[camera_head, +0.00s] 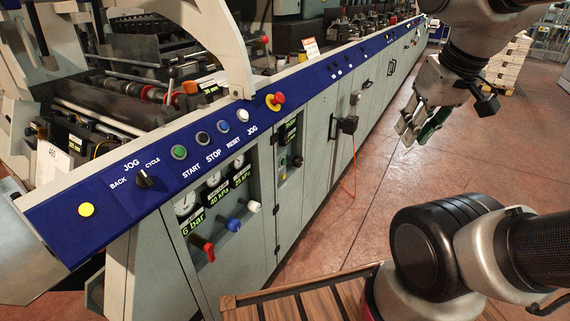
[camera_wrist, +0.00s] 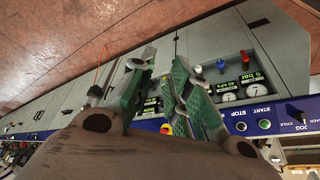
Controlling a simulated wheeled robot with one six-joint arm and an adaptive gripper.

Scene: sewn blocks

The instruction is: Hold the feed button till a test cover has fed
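The blue control panel runs along the machine's top edge in the head view. It carries a green START button (camera_head: 179,152), a black STOP button (camera_head: 202,138), a blue RESET button (camera_head: 223,127), a white JOG button (camera_head: 243,115) and a BACK/JOG/CYCLE selector (camera_head: 143,179). A yellow button (camera_head: 86,210) sits at the near end. No label reading feed is legible, and I cannot make out a test cover. My gripper (camera_head: 415,128) is open and empty over the floor, right of the machine and apart from the panel. Its green-padded fingers (camera_wrist: 160,80) stand apart in the wrist view.
A red emergency stop (camera_head: 276,101) projects from the panel. Below are gauges and red, blue and white valve knobs (camera_head: 233,224). A dark box (camera_head: 348,125) with an orange cable juts from the cabinet. Wooden slats (camera_head: 330,300) lie in front. The red floor (camera_head: 385,165) beside the machine is clear.

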